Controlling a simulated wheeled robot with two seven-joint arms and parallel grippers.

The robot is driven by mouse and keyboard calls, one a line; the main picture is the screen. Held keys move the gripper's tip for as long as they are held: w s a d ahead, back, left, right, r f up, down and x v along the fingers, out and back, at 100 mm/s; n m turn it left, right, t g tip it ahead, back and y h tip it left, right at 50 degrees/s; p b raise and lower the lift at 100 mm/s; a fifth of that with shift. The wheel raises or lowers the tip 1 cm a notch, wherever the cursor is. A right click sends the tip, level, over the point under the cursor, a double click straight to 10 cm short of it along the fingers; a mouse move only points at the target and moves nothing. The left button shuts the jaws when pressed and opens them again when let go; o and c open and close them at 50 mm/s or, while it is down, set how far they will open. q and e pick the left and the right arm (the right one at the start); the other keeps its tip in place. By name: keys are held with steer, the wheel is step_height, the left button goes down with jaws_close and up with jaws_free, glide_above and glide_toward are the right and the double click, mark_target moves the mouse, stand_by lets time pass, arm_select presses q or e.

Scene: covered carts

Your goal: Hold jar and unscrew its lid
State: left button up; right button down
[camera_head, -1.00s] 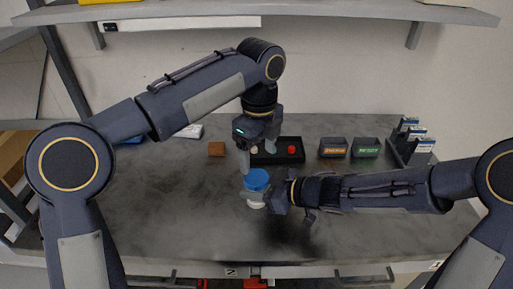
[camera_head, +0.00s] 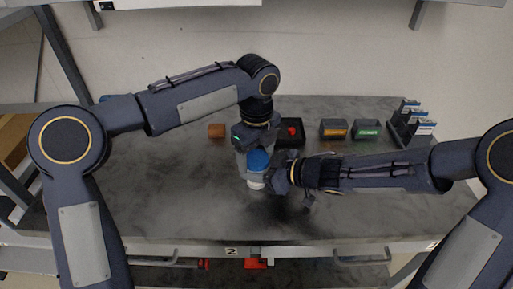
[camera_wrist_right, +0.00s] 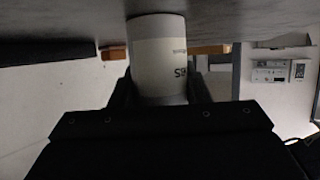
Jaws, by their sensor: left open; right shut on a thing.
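The jar (camera_head: 256,183) stands upright near the middle of the grey table, its pale body mostly hidden by my grippers. Its blue lid (camera_head: 258,160) is on top. My right gripper (camera_head: 272,178) comes from the right and is shut on the jar's body. In the right wrist view the jar's pale, printed side (camera_wrist_right: 158,55) sits between the fingers. My left gripper (camera_head: 256,152) points down from above, open, with its fingers beside the lid. Whether they touch the lid I cannot tell.
A black tray (camera_head: 300,141) with a red item (camera_head: 292,131) lies behind the jar. A brown block (camera_head: 216,130) is to its left. Two labelled bins (camera_head: 334,129) (camera_head: 367,130) and a rack of boxes (camera_head: 405,135) stand at the back right. The table's left and front are clear.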

arm_select(q)
steer(key=c, duration=1)
steer(key=n, duration=0.6)
steer(key=shift+n, duration=0.4)
steer(key=o, duration=1.1)
steer(key=shift+r, duration=0.1)
